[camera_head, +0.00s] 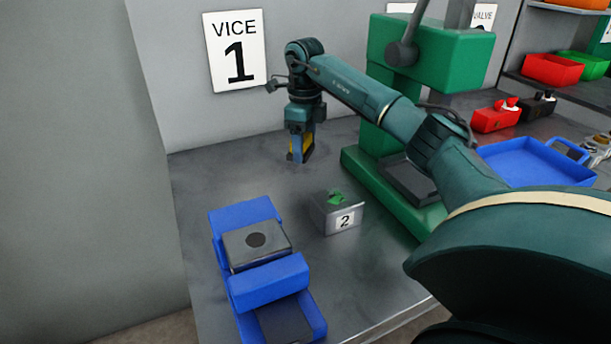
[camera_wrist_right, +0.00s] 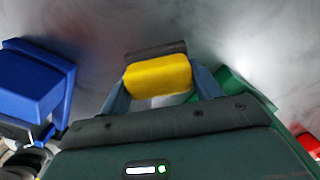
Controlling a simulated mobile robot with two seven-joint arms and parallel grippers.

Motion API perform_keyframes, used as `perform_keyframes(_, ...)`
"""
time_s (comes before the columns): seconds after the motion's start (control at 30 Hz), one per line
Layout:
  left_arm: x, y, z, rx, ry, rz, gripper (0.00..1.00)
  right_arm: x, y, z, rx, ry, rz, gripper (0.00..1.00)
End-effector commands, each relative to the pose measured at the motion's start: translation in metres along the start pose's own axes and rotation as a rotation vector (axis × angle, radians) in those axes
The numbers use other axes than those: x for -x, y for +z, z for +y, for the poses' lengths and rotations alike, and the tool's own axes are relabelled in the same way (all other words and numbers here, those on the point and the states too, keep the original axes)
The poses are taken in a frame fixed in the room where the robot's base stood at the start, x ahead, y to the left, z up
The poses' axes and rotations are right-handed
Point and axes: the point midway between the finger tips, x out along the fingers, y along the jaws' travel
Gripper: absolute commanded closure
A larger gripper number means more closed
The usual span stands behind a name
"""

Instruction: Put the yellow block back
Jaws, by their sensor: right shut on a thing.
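My right gripper (camera_head: 300,156) is shut on the yellow block (camera_head: 308,143) and holds it over the back of the grey bench, below the "VICE 1" sign. In the right wrist view the yellow block (camera_wrist_right: 158,76) sits between the blue-grey fingers of the gripper (camera_wrist_right: 160,84), with a dark grey strip along its far side. Whether the block touches the bench is hard to tell. My left gripper is not in view.
A blue vice (camera_head: 268,282) with a grey block (camera_head: 257,243) stands at front left. A grey box marked 2 (camera_head: 338,214) with a green piece stands right of it. A green machine (camera_head: 440,55) and a blue tray (camera_head: 535,160) are to the right. Bare bench surrounds the gripper.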

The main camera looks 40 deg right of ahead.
Motion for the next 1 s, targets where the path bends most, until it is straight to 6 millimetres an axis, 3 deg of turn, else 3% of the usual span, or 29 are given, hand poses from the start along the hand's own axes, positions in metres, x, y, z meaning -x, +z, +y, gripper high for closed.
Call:
perform_keyframes(0.13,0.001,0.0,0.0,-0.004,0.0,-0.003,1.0,-0.028,-0.001,0.001,0.0,0.001,0.003,0.62)
perform_keyframes(0.37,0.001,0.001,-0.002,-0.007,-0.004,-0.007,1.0,-0.046,0.0,0.001,-0.001,0.001,0.001,0.62)
perform_keyframes(0.57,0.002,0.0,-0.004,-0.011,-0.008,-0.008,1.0,-0.074,-0.001,0.001,-0.002,0.001,0.002,0.62)
perform_keyframes(0.97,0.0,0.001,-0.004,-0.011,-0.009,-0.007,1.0,-0.081,0.0,0.0,-0.001,-0.001,-0.001,0.62)
perform_keyframes(1.0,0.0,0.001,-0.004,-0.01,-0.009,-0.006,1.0,-0.08,0.0,0.0,-0.001,-0.001,-0.001,0.34)
